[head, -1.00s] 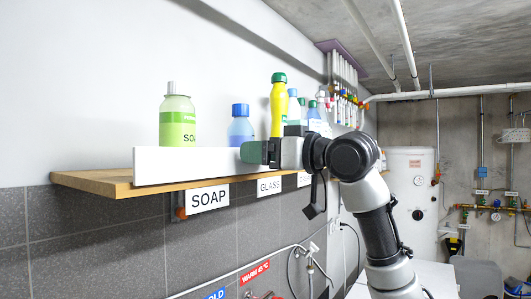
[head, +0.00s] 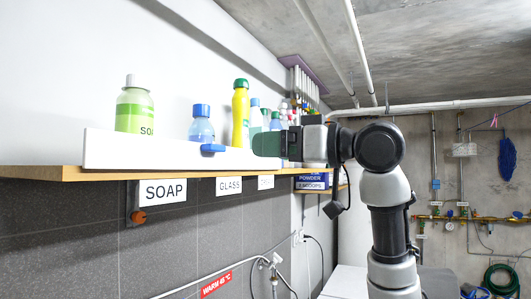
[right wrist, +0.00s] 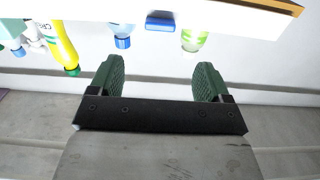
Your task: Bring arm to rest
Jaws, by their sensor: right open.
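My right arm reaches up from the lower right in the head view. Its right gripper (head: 268,143) is level with the shelf, in front of the white board at the shelf's front edge. In the right wrist view the two green fingers of the gripper (right wrist: 158,75) are wide apart with nothing between them. A small blue piece (head: 212,148) on the front of the white board (head: 150,152) lies left of the fingertips in the head view. It also shows beyond the fingers in the right wrist view (right wrist: 162,22). My left gripper is not in view.
The wooden shelf (head: 60,173) carries a green soap bottle (head: 134,108), a blue-capped bottle (head: 201,125), a yellow bottle (head: 240,115) and others behind the gripper. A SOAP sign (head: 162,191) hangs below. Pipes and a green hose (head: 500,277) are at the right.

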